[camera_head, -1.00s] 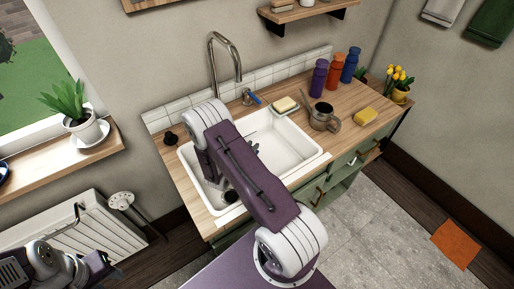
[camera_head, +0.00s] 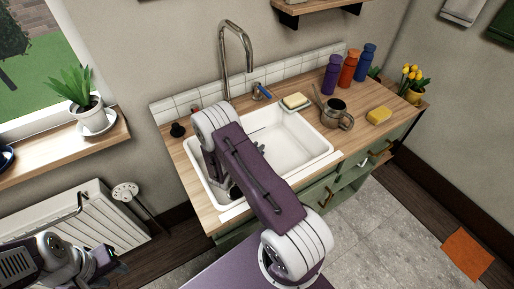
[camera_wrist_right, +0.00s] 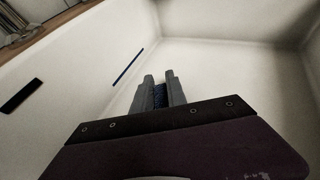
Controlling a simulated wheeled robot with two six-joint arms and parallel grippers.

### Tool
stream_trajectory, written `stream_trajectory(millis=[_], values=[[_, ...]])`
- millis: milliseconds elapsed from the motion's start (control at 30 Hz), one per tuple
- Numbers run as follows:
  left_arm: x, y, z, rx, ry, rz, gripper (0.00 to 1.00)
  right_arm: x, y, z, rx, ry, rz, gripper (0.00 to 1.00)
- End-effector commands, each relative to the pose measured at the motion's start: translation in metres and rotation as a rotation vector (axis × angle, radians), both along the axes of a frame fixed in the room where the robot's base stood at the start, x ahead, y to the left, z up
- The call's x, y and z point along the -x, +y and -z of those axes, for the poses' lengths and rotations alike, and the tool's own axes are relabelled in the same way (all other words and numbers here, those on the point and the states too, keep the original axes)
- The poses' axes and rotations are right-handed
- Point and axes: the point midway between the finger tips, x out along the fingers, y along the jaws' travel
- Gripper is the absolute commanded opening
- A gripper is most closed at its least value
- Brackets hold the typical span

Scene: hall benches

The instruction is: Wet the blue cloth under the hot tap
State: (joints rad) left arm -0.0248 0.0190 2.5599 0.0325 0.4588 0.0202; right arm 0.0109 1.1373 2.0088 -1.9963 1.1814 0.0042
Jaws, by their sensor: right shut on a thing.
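The white sink (camera_head: 303,150) is set in the wooden counter. A tall chrome tap (camera_head: 249,58) stands behind it, with a blue-marked handle (camera_head: 262,92) to its right. A small reddish part (camera_head: 195,107) shows to its left, partly hidden by my right arm. In the right wrist view, my right gripper (camera_wrist_right: 160,80) is inside the sink, shut on the blue cloth (camera_wrist_right: 160,96); only a narrow piece shows between its fingers. In the head view my arm hides that gripper. My left gripper (camera_head: 112,266) is low at the left, away from the counter; its opening is unclear.
A soap dish (camera_head: 296,106) with yellow soap, a metal mug (camera_head: 336,114), a yellow sponge (camera_head: 379,116) and several bottles (camera_head: 348,70) stand right of the sink. A black stopper-like knob (camera_head: 177,130) is at the left. A radiator (camera_head: 75,225) is below the window.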

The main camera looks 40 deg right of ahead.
Motion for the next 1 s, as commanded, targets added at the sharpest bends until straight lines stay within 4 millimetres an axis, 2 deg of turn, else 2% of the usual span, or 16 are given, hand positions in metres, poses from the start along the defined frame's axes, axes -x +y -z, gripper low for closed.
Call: stream_trajectory(millis=[67,100,167,533,633,767,800,1000], values=[[0.000,0.000,0.003,0.000,0.000,0.000,0.36,0.000,0.000,0.003,0.000,0.000,0.000,0.00],[0.000,0.000,0.001,0.000,0.000,0.000,0.36,0.000,0.000,0.002,0.000,0.000,0.000,0.28],[0.000,0.000,0.001,0.000,0.000,0.000,0.36,0.000,0.000,0.001,0.000,0.000,0.000,0.43],[0.000,0.000,0.000,0.000,0.000,0.000,0.36,0.000,0.000,-0.003,0.000,-0.001,0.000,0.43],[0.000,0.000,-0.002,0.000,0.000,0.000,0.36,0.000,0.000,-0.016,0.000,-0.002,-0.001,0.43],[0.000,0.000,-0.007,0.000,0.000,0.000,0.36,0.000,0.000,-0.046,0.000,-0.005,0.000,0.43],[0.000,0.000,-0.006,0.000,0.000,0.000,0.36,0.012,-0.004,-0.048,0.001,0.002,0.002,0.43],[0.000,0.000,-0.008,0.000,0.000,0.000,0.36,0.055,-0.018,-0.074,0.001,0.001,0.004,0.43]])
